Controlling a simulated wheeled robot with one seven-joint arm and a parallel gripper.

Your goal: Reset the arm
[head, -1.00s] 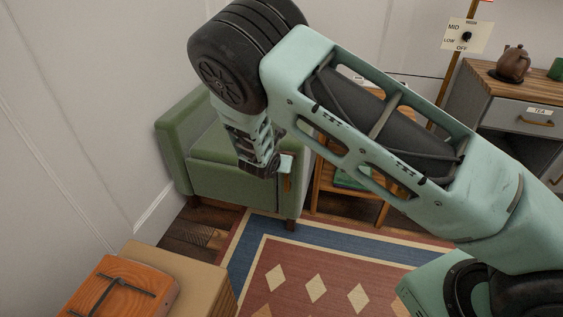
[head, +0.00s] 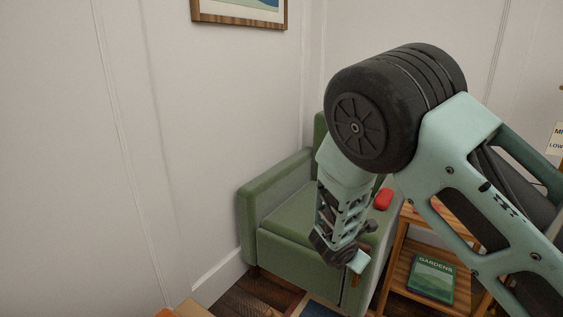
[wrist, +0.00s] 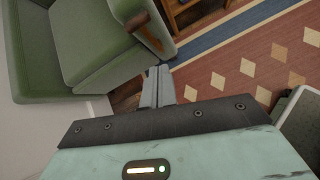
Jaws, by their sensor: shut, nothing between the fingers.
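My arm crosses the right side of the head view, bent at a large black joint, with its forearm hanging down in front of the green armchair. My gripper (head: 357,264) is at the lower end of it. In the wrist view my gripper (wrist: 158,86) shows its fingers together with nothing between them, pointing toward the floor beside the armchair. The fingertips are small in the head view and partly merge with the chair behind.
The green armchair (head: 275,185) stands in the corner; it also fills the upper left of the wrist view (wrist: 95,45). A wooden shelf (head: 401,271) holds a green book (head: 432,279) labelled GARDENS. A red object (head: 383,199) shows behind my arm. The patterned rug (wrist: 247,67) is clear.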

